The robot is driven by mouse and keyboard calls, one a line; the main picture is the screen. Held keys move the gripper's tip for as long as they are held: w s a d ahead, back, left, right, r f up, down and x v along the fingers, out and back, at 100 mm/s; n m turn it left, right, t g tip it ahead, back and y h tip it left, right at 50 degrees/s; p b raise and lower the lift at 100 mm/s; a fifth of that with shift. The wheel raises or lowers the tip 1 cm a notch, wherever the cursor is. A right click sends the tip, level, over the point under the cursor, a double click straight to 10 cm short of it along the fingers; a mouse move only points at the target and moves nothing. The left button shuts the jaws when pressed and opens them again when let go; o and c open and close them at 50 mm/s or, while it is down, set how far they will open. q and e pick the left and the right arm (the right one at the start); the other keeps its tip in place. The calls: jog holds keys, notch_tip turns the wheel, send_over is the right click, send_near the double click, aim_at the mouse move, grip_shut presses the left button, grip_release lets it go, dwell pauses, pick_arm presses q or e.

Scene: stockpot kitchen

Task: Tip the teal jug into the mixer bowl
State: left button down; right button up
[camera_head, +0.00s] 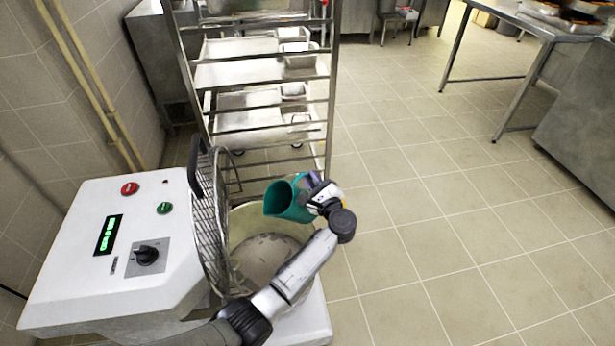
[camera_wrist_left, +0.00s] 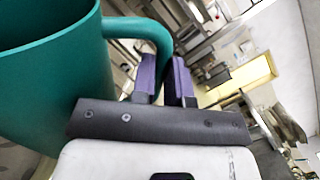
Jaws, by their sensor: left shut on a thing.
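The teal jug (camera_head: 287,200) is tilted on its side above the mixer bowl (camera_head: 240,222), its open mouth facing left. My left gripper (camera_head: 317,184) is shut on the jug's handle. In the left wrist view the jug (camera_wrist_left: 50,80) fills the left side, and the purple fingers of the left gripper (camera_wrist_left: 165,80) are at its handle (camera_wrist_left: 150,32). The bowl is open at the top, with pale grey matter inside; part of it is hidden by my arm and the jug. I cannot see whether anything is in the jug or flowing from it. My right gripper is not in view.
The mixer's white housing (camera_head: 75,265) has red and green buttons, a display and a knob. Its wire guard (camera_head: 212,220) stands raised at the bowl's left side. A metal rack (camera_head: 262,130) stands behind the bowl. Open tiled floor (camera_head: 440,240) lies to the right.

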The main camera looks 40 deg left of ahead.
pick_arm(q)
jog(key=f+m, duration=0.1)
jog(key=w+f+m+h, duration=0.1)
jog(key=m, duration=0.1)
jog(key=shift+d+p, duration=0.2)
jog(key=shift+p, duration=0.1)
jog(key=f+m, duration=0.5)
jog(key=shift+s+a+f+h, duration=0.1)
jog(key=shift+s+f+h, duration=0.2)
jog(key=shift+s, duration=0.1)
jog(key=shift+r+p, duration=0.7)
jog(key=shift+r, duration=0.2)
jog(key=shift+w+r+p, duration=0.1)
jog(key=shift+r+p, duration=0.3)
jog(key=shift+r, duration=0.75)
